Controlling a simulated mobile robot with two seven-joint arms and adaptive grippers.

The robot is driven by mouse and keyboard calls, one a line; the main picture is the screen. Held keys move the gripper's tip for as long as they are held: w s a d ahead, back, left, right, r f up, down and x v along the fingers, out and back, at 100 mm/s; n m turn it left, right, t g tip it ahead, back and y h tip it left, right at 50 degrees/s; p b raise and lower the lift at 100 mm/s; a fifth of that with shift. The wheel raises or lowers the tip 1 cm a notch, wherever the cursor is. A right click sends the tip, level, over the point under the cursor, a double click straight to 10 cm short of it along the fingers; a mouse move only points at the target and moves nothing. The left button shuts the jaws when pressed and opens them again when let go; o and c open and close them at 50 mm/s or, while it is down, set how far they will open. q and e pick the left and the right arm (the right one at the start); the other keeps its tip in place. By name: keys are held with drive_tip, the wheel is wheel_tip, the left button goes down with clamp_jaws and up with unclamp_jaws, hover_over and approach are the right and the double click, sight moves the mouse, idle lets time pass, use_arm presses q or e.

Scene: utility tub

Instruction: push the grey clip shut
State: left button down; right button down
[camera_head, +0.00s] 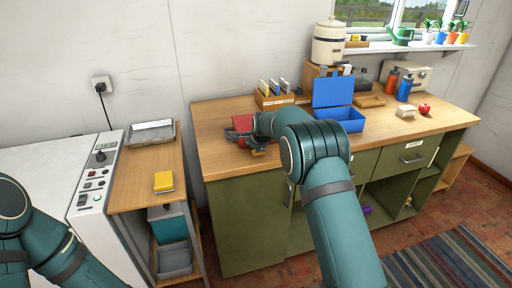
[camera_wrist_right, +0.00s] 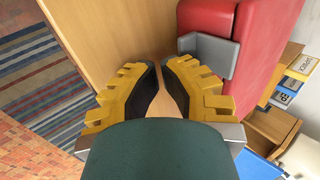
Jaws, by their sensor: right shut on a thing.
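The grey clip (camera_wrist_right: 210,53) is an angled plate on the edge of the red box (camera_wrist_right: 265,45) in the right wrist view. I cannot tell whether it is fully closed. The red box also shows at the left of the workbench in the head view (camera_head: 242,123), partly behind my right arm; the clip is not clear there. My right gripper (camera_wrist_right: 158,68) has yellow fingers with black pads, the tips close together beside the clip. One finger is very near the clip; contact is unclear. What the jaws hold is not visible. My left gripper is outside the view.
On the green workbench (camera_head: 225,172) stand a file holder (camera_head: 272,100) and an open blue box (camera_head: 337,115). Farther right are bottles, a red apple (camera_head: 424,108) and a small block. A yellow block (camera_head: 164,181) lies on the side table (camera_head: 135,185). A striped rug covers the floor.

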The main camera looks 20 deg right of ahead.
drive_tip(key=shift+r+p, duration=0.55)
drive_tip(key=shift+r, duration=0.3)
drive_tip(key=shift+s+f, duration=0.1)
